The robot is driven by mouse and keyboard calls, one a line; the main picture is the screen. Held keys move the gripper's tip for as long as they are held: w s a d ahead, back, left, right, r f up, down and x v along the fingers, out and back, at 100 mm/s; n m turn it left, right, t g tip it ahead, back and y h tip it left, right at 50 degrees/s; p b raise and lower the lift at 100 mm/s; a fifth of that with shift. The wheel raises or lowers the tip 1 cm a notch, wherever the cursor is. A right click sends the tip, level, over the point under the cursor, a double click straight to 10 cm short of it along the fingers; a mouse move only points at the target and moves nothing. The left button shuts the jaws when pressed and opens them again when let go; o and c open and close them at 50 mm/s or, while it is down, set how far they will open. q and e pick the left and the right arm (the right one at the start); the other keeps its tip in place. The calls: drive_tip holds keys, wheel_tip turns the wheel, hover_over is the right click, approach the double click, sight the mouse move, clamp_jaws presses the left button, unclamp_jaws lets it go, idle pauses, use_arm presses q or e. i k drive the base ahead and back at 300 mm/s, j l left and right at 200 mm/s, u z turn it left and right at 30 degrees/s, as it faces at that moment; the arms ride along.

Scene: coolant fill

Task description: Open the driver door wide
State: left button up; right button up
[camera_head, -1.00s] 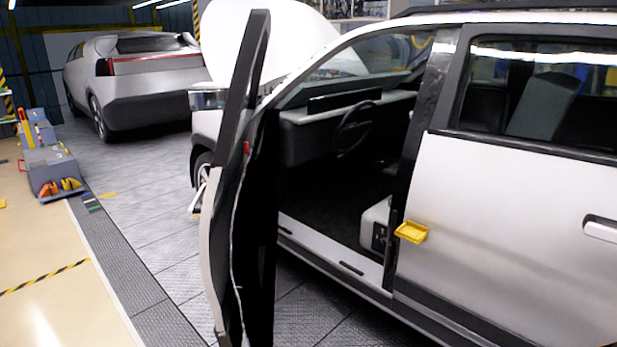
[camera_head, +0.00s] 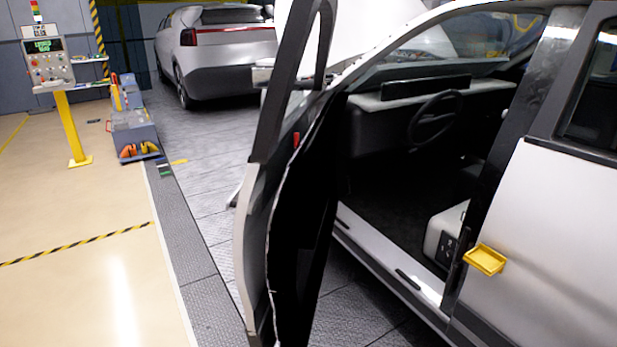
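The driver door (camera_head: 262,235) of the white car stands open, swung out from the body, and I see it nearly edge-on. The door opening shows the dark cabin with a steering wheel (camera_head: 435,118) and the pale sill (camera_head: 385,262). Neither of my grippers shows in the head view, so I cannot see whether anything touches the door.
A yellow tray-like piece (camera_head: 485,260) sits on the car's side behind the opening. A grey cart (camera_head: 133,132) and a control panel on a yellow post (camera_head: 70,130) stand at left. Another silver car (camera_head: 215,60) is behind. The beige floor (camera_head: 75,290) at left is clear.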

sight(280, 249)
drive_tip(key=i+j+z, duration=0.2)
drive_tip(key=j, duration=0.35)
drive_tip(key=i+j+z, duration=0.2)
drive_tip(key=j, duration=0.35)
drive_tip(key=i+j+z, duration=0.2)
drive_tip(key=j, duration=0.4)
drive_tip(key=i+j+z, duration=0.2)
drive_tip(key=j, duration=0.4)
drive_tip(key=j+z, duration=0.2)
drive_tip(key=j, duration=0.45)
drive_tip(key=l+z, duration=0.15)
drive_tip(key=k+l, duration=0.05)
drive_tip(key=l, duration=0.05)
